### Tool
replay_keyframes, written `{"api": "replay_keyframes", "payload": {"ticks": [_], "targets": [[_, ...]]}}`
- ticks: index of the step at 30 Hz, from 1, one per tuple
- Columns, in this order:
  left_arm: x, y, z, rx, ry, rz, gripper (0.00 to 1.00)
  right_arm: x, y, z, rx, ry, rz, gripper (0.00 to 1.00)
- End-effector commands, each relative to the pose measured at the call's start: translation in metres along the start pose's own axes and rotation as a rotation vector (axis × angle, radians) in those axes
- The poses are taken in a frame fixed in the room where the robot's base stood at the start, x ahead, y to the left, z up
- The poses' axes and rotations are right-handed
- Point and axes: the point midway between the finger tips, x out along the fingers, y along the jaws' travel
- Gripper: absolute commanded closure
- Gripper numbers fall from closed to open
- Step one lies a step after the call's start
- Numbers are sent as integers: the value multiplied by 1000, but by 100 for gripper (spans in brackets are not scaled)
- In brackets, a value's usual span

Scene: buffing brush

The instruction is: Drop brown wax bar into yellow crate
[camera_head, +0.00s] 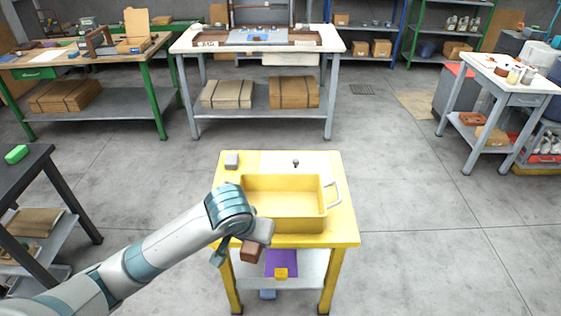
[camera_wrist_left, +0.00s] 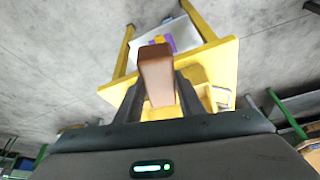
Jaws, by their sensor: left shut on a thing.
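The brown wax bar (camera_head: 251,251) is held in my left gripper (camera_head: 232,255), just off the near left edge of the yellow table. In the left wrist view the brown bar (camera_wrist_left: 157,75) sits between the two dark fingers of the left gripper (camera_wrist_left: 158,92), which are shut on it. The yellow crate (camera_head: 287,227) stands on the table, up and to the right of the gripper, with its open top facing up. Its inside looks empty where visible; my left wrist covers its near left corner. My right gripper is in neither view.
A silver handle (camera_head: 333,192) is at the crate's right side. Its lower shelf holds a purple item (camera_head: 281,262). A dark table (camera_head: 32,165) stands left.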

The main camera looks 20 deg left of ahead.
Motion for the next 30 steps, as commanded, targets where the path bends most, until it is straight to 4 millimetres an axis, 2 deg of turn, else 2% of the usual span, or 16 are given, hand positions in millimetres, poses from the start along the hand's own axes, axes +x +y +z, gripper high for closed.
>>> {"api": "replay_keyframes", "payload": {"ticks": [5,8,11,14,24,30], "targets": [[0,0,-6,-5,1,0,91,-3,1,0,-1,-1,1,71],[2,1,-18,-17,1,-3,91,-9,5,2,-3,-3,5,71],[5,1,-38,-35,4,-6,91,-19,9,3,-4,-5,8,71],[10,1,-66,-61,5,-12,91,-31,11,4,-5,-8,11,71],[35,-6,-178,-155,11,-40,91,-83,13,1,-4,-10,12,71],[48,-14,-228,-188,7,-62,91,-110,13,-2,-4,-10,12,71]]}}
